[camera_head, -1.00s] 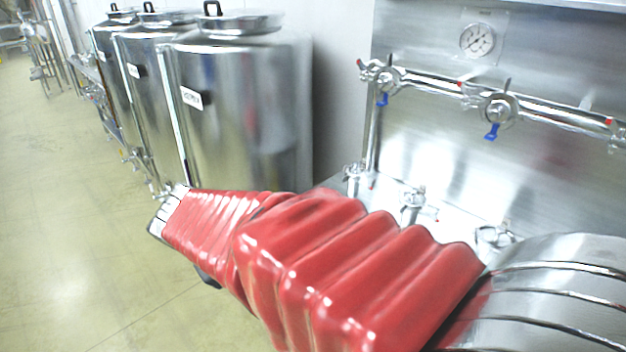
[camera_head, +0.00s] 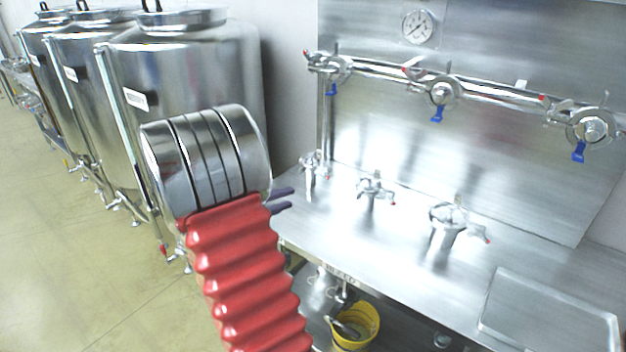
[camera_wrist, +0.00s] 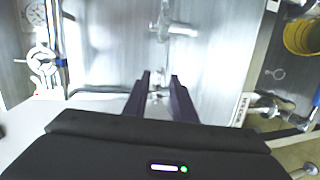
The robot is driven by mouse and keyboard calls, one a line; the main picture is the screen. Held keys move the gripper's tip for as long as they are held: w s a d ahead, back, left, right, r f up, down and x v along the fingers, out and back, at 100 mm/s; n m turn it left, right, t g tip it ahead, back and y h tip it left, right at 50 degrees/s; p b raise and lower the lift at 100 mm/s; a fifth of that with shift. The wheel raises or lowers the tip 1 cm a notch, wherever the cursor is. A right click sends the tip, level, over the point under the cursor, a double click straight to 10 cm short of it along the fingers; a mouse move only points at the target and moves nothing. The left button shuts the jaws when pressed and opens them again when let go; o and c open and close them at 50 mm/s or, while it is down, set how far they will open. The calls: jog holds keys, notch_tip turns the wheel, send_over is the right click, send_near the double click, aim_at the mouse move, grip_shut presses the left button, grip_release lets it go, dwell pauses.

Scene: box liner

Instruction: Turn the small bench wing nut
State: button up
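The small bench fitting (camera_head: 312,170) stands at the left end of the steel bench, leftmost of three upright clamped fittings. Its wing nut is too small to make out clearly. My gripper (camera_head: 282,200) is at the bench's left edge, lower left of this fitting in the head view. In the wrist view my gripper (camera_wrist: 160,82) has its two dark fingers apart. A small bright metal piece (camera_wrist: 157,97), seemingly the small fitting, shows between them; I cannot tell how far away it is. No contact is visible.
Medium (camera_head: 375,190) and large (camera_head: 447,218) fittings stand farther right on the bench (camera_head: 400,255). A wall pipe (camera_head: 390,75) with blue-handled clamps runs behind. A yellow bucket (camera_head: 357,325) sits below, and steel tanks (camera_head: 190,80) stand left. A flat tray (camera_head: 550,310) lies at right.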

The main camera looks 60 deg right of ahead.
aim_at(322, 174)
jog(key=w+d+f+h, duration=0.1)
jog(key=d+f, duration=0.1)
jog(key=d+f+n+t+h, duration=0.1)
jog(key=d+f, duration=0.1)
jog(key=d, duration=0.1)
jog(key=w+d+f+n+t+h, duration=0.1)
jog(key=d+f, duration=0.1)
jog(key=d, duration=0.1)
jog(key=shift+w+d+f, duration=0.2)
jog(key=shift+w, duration=0.15)
jog(key=d, duration=0.4)
jog(key=s+d, duration=0.1)
jog(key=d, duration=0.4)
jog(key=s+d, duration=0.1)
jog(key=d, duration=0.3)
jog(key=shift+s+d, duration=0.1)
jog(key=shift+d, duration=0.2)
jog(key=shift+c, duration=0.4)
grip_shut()
